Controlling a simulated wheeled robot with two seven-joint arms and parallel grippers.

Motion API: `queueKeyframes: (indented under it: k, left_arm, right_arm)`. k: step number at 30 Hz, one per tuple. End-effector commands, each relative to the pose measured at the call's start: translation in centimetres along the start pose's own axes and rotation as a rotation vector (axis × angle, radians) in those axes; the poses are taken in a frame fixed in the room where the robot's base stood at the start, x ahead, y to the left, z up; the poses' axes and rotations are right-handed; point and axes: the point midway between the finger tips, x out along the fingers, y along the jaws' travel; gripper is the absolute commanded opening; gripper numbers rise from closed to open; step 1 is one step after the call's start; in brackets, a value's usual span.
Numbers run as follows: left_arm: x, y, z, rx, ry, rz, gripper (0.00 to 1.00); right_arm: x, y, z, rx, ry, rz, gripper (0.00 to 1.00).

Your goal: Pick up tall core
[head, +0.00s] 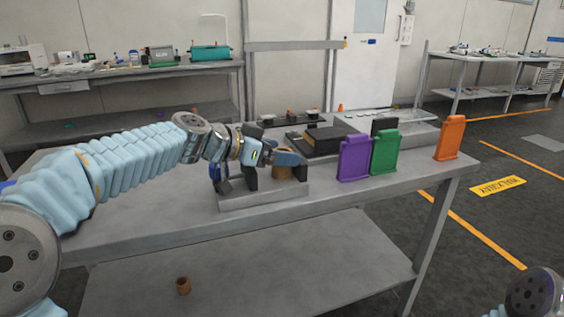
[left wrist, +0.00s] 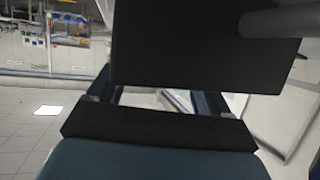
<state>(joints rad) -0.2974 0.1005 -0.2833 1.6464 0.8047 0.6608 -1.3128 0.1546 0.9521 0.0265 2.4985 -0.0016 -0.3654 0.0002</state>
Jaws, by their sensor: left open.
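A brown core (head: 283,173) stands at the grey holder (head: 262,198) on the table, partly hidden behind my left gripper. A second, smaller-looking brown core (head: 183,286) stands on the shelf under the table. I cannot tell their heights for sure. My left gripper (head: 271,167) is open just above the holder, with its fingers close to the brown core there. In the left wrist view its dark finger pads (left wrist: 152,100) stand apart, and I see no core between them. Whether a finger touches the core cannot be told. My right gripper is out of view.
Purple (head: 354,158), green (head: 385,151) and orange (head: 450,137) upright panels stand on the table's right half. A dark box (head: 325,141) lies behind the holder. Dark blue parts (head: 222,178) stand at the holder's left.

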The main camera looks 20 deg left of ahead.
Motion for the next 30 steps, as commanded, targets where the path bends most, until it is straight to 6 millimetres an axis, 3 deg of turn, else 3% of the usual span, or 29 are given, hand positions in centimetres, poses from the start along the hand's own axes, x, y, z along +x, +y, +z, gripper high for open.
queueKeyframes:
  k: [3, 15, 23, 30]
  left_arm:
    - [0.0, 0.0, 0.0, 0.0, 0.0, 0.0, 0.78]
    - [-0.1, 0.0, 0.0, 0.0, 0.0, 0.0, 0.19]
    - [-0.1, 0.0, -0.1, 0.001, 0.0, 0.0, 0.19]
    - [-0.7, 0.2, -1.9, 0.001, 0.0, 0.0, 0.19]
  right_arm:
    - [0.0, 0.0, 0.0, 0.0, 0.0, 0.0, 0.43]
    - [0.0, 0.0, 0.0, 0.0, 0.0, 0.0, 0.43]
    - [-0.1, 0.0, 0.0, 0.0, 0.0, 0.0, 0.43]
    - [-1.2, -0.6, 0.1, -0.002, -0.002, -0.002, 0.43]
